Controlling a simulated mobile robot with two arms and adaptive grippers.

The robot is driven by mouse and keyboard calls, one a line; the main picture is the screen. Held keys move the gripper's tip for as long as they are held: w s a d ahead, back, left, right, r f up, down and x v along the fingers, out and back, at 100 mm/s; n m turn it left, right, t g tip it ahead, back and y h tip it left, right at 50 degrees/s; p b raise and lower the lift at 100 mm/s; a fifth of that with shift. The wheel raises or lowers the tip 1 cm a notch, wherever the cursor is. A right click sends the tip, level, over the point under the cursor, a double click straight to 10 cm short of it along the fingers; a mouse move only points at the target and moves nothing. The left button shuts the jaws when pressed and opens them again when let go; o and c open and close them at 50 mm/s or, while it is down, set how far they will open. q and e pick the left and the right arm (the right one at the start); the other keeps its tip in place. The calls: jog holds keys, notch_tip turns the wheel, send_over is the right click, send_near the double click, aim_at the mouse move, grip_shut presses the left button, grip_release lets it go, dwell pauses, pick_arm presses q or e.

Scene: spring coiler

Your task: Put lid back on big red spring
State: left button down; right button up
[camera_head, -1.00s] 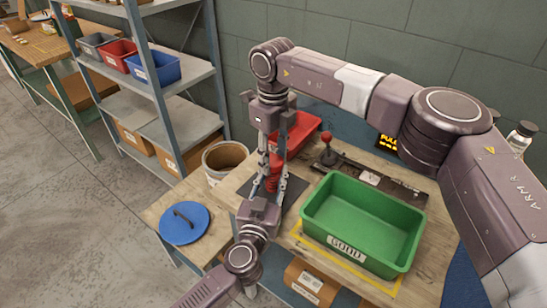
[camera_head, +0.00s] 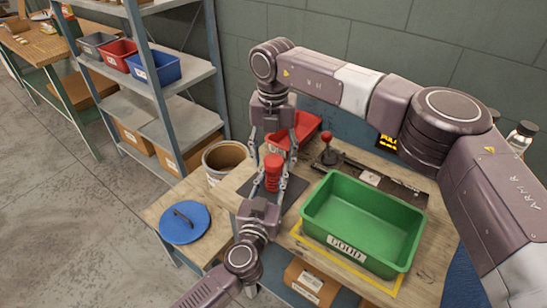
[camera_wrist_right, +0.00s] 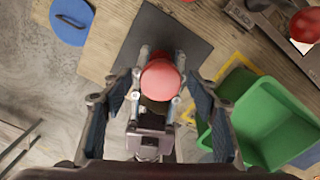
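The big red spring (camera_head: 272,181) stands upright on a dark mat on the wooden bench. A red lid (camera_head: 273,162) sits on its top; in the right wrist view the round lid (camera_wrist_right: 160,80) hides most of the spring. My left gripper (camera_head: 271,182) comes from the front with its fingers on both sides of the spring, appearing closed on it. My right gripper (camera_head: 273,155) points down from above. Its fingers are spread wide on either side of the lid, with gaps showing in the right wrist view (camera_wrist_right: 160,112).
A green bin (camera_head: 345,240) marked GOOD stands right of the spring, with a red-knobbed lever (camera_head: 327,150) behind. A red tray (camera_head: 302,132) lies behind the spring. A bucket (camera_head: 222,160) and a blue round lid with handle (camera_head: 184,223) are at left.

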jog(key=shift+r, duration=2.3)
jog(key=shift+c, duration=0.5)
jog(key=n, duration=0.4)
jog(key=shift+r, duration=0.4)
jog(key=n, duration=0.2)
jog(key=r+n, duration=0.1)
jog(key=n, duration=0.4)
jog(key=r+n, duration=0.1)
jog(key=n, duration=0.1)
jog(key=shift+n, duration=0.3)
jog(key=n, duration=0.3)
jog(key=shift+r, duration=0.3)
